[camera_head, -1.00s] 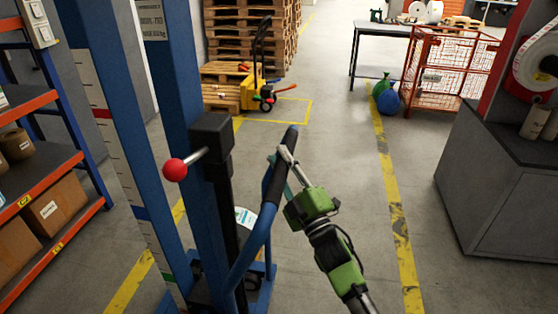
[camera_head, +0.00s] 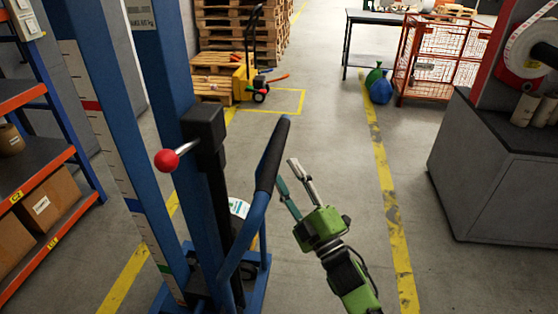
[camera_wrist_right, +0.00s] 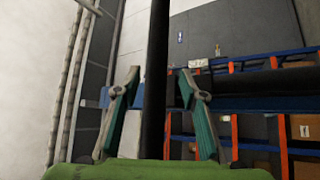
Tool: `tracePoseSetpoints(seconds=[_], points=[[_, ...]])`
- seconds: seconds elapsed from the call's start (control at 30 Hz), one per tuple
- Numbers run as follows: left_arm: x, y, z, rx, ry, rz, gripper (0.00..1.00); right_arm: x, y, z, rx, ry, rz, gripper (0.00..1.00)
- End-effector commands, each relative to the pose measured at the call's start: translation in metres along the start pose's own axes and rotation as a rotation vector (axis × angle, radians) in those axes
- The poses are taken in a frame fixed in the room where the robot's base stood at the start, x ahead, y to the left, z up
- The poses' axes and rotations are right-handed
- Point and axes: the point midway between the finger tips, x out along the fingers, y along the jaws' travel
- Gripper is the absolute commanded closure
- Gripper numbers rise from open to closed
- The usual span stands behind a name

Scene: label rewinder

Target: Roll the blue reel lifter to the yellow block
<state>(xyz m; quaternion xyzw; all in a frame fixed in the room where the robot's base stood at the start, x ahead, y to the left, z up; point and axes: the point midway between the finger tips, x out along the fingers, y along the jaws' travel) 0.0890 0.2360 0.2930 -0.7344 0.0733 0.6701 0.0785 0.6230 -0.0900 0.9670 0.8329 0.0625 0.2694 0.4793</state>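The blue reel lifter (camera_head: 178,110) stands upright close in front of me at the left of the head view. It has a tall blue mast, a red-knobbed lever (camera_head: 167,160) and a blue push handle with a black grip (camera_head: 272,155). My right gripper (camera_head: 287,171) is open and empty, just right of the grip and apart from it. In the right wrist view, the black grip (camera_wrist_right: 157,80) shows upright between the spread fingers of the gripper (camera_wrist_right: 159,72). A yellow block-like thing (camera_head: 241,82) stands far ahead by the pallets. My left gripper is not in view.
Shelves with boxes (camera_head: 50,200) stand at the left. Pallets (camera_head: 245,35) are at the back. A red wire cage (camera_head: 440,65), blue and green bags (camera_head: 380,90) and a grey cabinet (camera_head: 490,180) are at the right. The aisle floor (camera_head: 325,130) is clear.

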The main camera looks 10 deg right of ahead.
Motion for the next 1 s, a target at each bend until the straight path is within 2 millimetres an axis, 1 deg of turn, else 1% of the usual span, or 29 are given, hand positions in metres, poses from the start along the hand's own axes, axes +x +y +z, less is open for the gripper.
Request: tracePoseSetpoints(seconds=[0.03,0.1,0.2,0.3,0.47,1.0], points=[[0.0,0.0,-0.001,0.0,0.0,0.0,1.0,-0.011,-0.001,0.001,0.001,-0.003,-0.003,0.62],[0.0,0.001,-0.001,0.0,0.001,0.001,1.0,-0.022,-0.001,0.001,0.0,-0.003,-0.003,0.62],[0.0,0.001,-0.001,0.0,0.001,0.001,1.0,-0.035,-0.001,0.001,0.0,-0.002,-0.003,0.62],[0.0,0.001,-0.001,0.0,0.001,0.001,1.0,-0.042,-0.001,0.001,0.0,-0.002,-0.003,0.62],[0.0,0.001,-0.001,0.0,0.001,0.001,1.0,-0.046,0.0,0.001,-0.001,-0.001,-0.001,0.62],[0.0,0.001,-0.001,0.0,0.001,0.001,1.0,-0.046,-0.001,0.001,0.0,-0.001,-0.001,0.62]])
